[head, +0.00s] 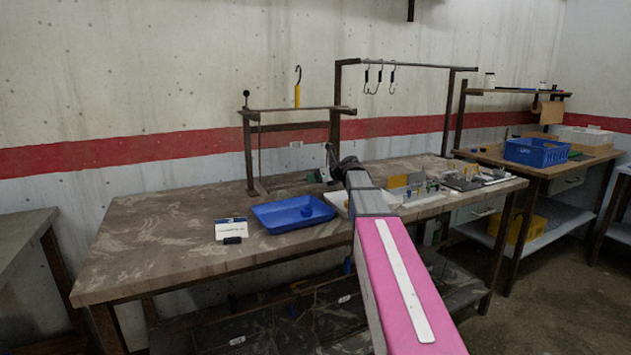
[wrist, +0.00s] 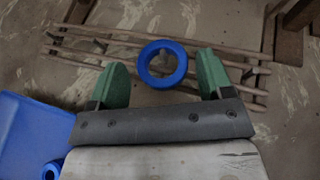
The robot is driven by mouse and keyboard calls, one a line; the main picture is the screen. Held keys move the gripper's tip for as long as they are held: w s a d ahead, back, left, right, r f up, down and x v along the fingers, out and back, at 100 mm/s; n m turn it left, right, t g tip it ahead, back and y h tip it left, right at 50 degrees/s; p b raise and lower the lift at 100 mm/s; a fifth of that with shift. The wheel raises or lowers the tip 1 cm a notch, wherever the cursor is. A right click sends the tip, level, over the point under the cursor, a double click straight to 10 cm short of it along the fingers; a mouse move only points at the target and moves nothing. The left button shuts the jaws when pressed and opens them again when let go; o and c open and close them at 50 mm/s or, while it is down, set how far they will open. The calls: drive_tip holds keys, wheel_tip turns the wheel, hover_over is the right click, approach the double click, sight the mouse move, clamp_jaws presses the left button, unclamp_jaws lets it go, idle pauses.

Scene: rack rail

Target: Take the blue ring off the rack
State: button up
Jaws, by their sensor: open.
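The blue ring (wrist: 151,78) shows in the wrist view, at the rack (wrist: 90,42), a set of thin grey-brown rails. A short grey part of the rack shows through the ring's hole. My gripper (wrist: 163,62) is open, with one green finger to the left of the ring and one to the right, a gap on each side. I cannot tell how far the fingertips reach down beside the ring. In the head view my gripper (head: 325,168) is over the table's back part, and the ring and rack are not distinguishable behind my arm.
A blue tray (head: 275,224) with a small blue round piece (head: 306,211) lies left of my arm; it also shows in the wrist view (wrist: 25,125). A post frame (head: 250,150) stands behind. A white card (head: 230,230) sits at left. The table's left part (head: 150,235) is clear.

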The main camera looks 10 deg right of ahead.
drive_tip(key=shift+s+a+f, duration=0.1)
drive_tip(key=shift+a+f, duration=0.1)
drive_tip(key=shift+f, duration=0.15)
drive_tip(key=shift+c, duration=0.2)
drive_tip(key=shift+f, duration=0.1)
drive_tip(key=c, duration=0.9)
